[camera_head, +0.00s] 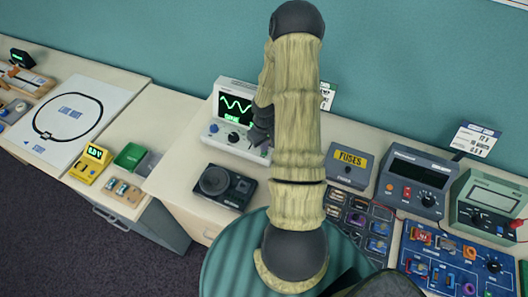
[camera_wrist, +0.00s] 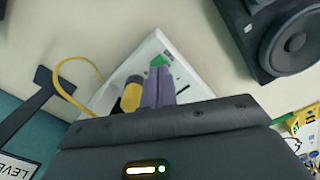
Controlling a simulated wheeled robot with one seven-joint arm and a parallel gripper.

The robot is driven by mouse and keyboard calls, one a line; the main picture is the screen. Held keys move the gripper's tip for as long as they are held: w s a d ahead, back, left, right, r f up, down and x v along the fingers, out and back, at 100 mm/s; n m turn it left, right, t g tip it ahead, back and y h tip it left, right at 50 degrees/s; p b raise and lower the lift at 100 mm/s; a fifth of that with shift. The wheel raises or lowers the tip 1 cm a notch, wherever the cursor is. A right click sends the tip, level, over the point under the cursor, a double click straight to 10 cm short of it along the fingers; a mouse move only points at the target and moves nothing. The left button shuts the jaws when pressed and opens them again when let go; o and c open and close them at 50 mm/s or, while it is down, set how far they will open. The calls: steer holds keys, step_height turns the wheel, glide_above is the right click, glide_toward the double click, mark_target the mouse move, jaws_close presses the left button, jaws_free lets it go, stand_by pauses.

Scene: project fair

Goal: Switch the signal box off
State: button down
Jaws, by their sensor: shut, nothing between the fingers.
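The white box with a green wave on its dark screen (camera_head: 236,107), which looks like the signal box, stands at the back of the bench in the head view. My gripper (camera_head: 258,138) is at the box's right side, partly hidden by my arm. In the wrist view my shut purple-grey fingers (camera_wrist: 158,78) hold nothing and point at the white box (camera_wrist: 151,48), close to a green patch on it. I cannot tell whether they touch it. A yellow cylinder (camera_wrist: 132,93) is beside the fingers. No switch can be made out clearly.
A black speaker (camera_head: 224,187) sits in front of the box; it also shows in the wrist view (camera_wrist: 285,38). A yellow cable (camera_wrist: 72,80) loops near the white box.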

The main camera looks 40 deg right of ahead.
steer(key=shift+f+b, duration=0.55)
steer(key=shift+f, duration=0.15)
stand_by(0.7)
steer(key=shift+r, duration=0.1)
step_height(320, 180, up, 10)
steer(key=p, duration=0.8)
stand_by(0.5)
stand_by(0.4)
steer(key=s+a+r+t+b, duration=0.1)
steer(key=s+a+r+b, duration=0.2)
steer(key=a, duration=0.4)
steer(key=s+a+r+b, duration=0.2)
steer(key=a+r+b, duration=0.2)
steer(key=a, duration=0.3)
steer(key=s+a+r+t+b, duration=0.1)
steer(key=s+a+r+b, duration=0.2)
steer(key=a, duration=0.4)
steer(key=shift+s+r+t+b, duration=0.3)
steer(key=shift+r+b, duration=0.35)
